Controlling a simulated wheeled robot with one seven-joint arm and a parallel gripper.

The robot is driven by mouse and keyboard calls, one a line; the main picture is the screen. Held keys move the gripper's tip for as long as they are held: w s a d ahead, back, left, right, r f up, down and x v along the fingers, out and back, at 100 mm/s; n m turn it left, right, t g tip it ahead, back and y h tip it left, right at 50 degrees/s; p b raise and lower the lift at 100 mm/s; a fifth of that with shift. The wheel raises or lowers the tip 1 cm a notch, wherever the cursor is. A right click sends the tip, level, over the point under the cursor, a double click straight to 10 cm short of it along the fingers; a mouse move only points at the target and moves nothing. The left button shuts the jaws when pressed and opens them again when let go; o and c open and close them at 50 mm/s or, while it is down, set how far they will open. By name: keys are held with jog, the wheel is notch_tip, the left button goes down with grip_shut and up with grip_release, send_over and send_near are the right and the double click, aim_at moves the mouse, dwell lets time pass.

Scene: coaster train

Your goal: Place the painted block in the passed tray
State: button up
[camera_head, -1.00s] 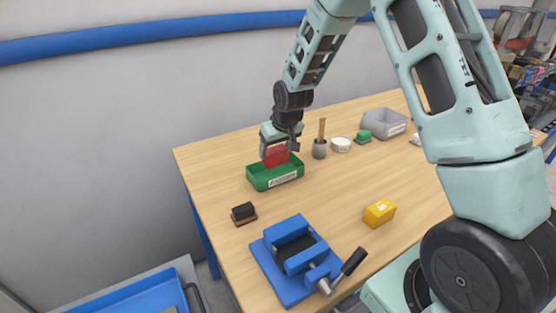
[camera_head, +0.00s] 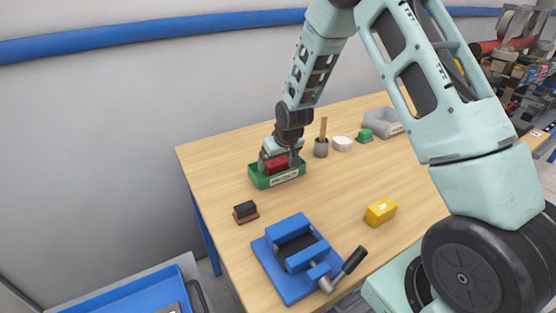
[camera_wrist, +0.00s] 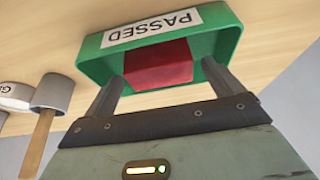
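The green tray (camera_head: 263,182) stands on the table and its white label reads PASSED in the wrist view (camera_wrist: 88,62). The red painted block (camera_head: 277,167) sits inside this tray; it also shows in the wrist view (camera_wrist: 158,66). My gripper (camera_head: 280,160) reaches down into the tray from above. In the wrist view its two fingers (camera_wrist: 163,72) stand on either side of the block, with a gap at the sides, so it looks open. The block's underside is hidden.
A blue vise (camera_head: 295,258), a black-and-brown stamp (camera_head: 245,212) and a yellow block (camera_head: 380,211) are nearer the front.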

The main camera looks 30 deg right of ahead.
jog(key=shift+r, duration=0.25)
jog(key=b+v, duration=0.2)
jog(key=v, duration=1)
jog(key=s+a+r+n+g+y, duration=0.1)
jog(key=s+a+r+n+g, duration=0.15)
jog(key=s+a, duration=0.8)
jog(key=s+a+r+n+g, duration=0.1)
jog(key=s+a+n, duration=0.2)
jog(key=s+a, duration=0.75)
jog(key=s+n+g, duration=0.1)
jog(key=s+n, duration=0.1)
jog(key=s, duration=0.9)
jog(key=shift+a+r, duration=0.2)
jog(key=shift+a, duration=0.15)
jog(key=shift+s, duration=0.1)
